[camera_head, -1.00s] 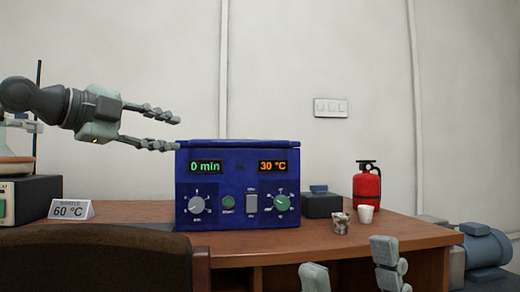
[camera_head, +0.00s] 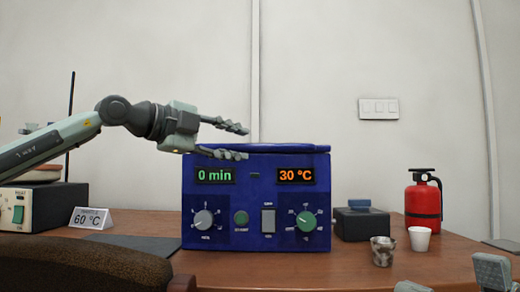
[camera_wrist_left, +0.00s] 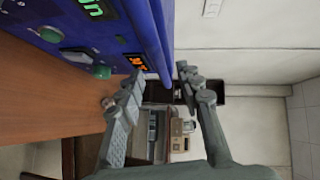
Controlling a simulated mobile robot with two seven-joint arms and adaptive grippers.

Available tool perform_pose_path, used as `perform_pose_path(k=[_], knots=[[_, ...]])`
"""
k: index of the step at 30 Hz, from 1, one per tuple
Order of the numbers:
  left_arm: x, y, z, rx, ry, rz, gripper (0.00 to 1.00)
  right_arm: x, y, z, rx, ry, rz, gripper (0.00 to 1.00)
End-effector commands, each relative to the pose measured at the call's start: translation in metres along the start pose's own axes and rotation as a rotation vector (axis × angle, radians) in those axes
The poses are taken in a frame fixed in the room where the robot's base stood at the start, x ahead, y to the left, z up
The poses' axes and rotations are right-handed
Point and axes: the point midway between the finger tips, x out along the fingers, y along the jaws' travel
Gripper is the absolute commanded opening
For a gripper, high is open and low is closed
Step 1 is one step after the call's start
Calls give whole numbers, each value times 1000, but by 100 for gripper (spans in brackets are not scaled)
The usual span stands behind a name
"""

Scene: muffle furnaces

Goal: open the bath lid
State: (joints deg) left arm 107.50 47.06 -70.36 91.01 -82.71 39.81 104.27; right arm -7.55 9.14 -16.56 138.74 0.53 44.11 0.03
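The blue bath (camera_head: 256,222) stands on the table with its displays and knobs facing me. Its flat blue lid (camera_head: 292,148) lies level on top, closed. My left gripper (camera_head: 243,142) is open at the left part of the lid. One finger is above the lid and the other is lower, in front of its edge. In the left wrist view the lid's edge (camera_wrist_left: 152,40) runs toward the gap between the spread fingers (camera_wrist_left: 160,82); I cannot tell if they touch it. My right gripper (camera_head: 451,281) shows only by its spread fingertips at the bottom right.
A red fire extinguisher (camera_head: 422,201), a dark box (camera_head: 366,222), a white cup (camera_head: 420,239) and a metal-looking cup (camera_head: 383,251) stand right of the bath. A 60 °C sign (camera_head: 91,218) stands left. A dark chair back (camera_head: 75,264) is in front.

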Motion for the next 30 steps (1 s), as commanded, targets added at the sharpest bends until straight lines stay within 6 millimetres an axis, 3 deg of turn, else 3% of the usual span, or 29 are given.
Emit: perform_pose_path(k=[9,21,30], knots=[[48,0,-1,-1,2,0,36,0,0,0,-2,3,-5,58],[57,0,0,0,1,0,36,0,0,0,-2,4,-5,58],[57,0,0,0,1,0,0,0,0,0,-2,4,-5,58]])
